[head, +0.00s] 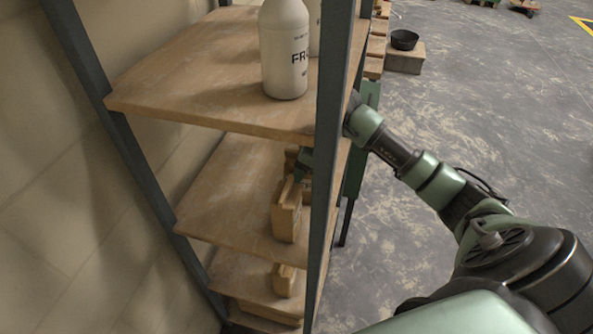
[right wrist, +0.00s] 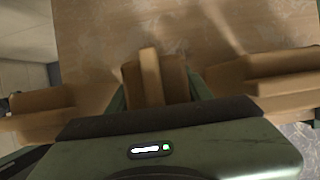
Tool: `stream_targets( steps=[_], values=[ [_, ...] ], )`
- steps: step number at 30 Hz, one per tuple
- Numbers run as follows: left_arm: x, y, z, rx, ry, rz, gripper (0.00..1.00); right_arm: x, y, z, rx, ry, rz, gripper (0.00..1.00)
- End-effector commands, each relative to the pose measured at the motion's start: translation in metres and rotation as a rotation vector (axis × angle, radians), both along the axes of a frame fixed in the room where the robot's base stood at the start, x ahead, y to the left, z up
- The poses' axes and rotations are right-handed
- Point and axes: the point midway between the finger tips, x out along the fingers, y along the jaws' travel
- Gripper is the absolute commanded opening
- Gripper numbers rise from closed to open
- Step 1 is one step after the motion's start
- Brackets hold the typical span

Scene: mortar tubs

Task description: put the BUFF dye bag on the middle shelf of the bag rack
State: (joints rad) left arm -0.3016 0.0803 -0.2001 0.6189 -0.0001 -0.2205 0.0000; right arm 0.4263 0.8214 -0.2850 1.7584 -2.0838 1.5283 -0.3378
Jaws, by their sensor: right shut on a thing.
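The bag rack has dark posts (head: 328,170) and wooden shelves. My right arm reaches in from the right behind the near post, at the middle shelf (head: 232,190). My right gripper (head: 302,163) is mostly hidden there. In the right wrist view the gripper (right wrist: 158,96) is shut on a tan-brown bag (right wrist: 151,75) with a raised ridge, over the wooden board. No label is readable, so I cannot tell its colour name, or whether it rests on the board. A tan bag (head: 286,215) stands near the middle shelf's front edge. My left gripper is not in view.
In the right wrist view, similar bags stand at left (right wrist: 40,104) and right (right wrist: 275,75), close beside the fingers. A white bottle (head: 284,50) stands on the top shelf (head: 180,80). Another bag (head: 284,280) is on a lower shelf. The middle shelf's left part is clear.

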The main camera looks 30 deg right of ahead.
Motion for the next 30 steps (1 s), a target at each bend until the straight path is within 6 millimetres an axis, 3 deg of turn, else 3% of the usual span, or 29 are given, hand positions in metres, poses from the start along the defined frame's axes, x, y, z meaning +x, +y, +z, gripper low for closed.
stream_targets(
  steps=[4, 5, 6, 18, 21, 30],
  values=[
    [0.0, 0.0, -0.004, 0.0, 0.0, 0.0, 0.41, 0.001, 0.0, -0.002, 0.0, -0.005, 0.0, 0.0],
    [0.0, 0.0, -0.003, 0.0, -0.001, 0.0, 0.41, 0.0, 0.0, -0.002, 0.0, 0.0, 0.001, 0.58],
    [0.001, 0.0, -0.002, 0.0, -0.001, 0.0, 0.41, 0.0, 0.0, -0.002, 0.0, 0.0, 0.0, 0.69],
    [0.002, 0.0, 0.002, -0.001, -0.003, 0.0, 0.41, 0.0, 0.0, 0.003, 0.001, -0.001, 0.0, 0.72],
    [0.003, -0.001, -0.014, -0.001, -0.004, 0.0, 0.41, -0.002, -0.004, 0.007, -0.004, -0.006, 0.001, 0.72],
    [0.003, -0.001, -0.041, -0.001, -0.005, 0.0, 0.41, -0.056, -0.048, 0.004, -0.008, 0.006, -0.001, 0.72]
  ],
)
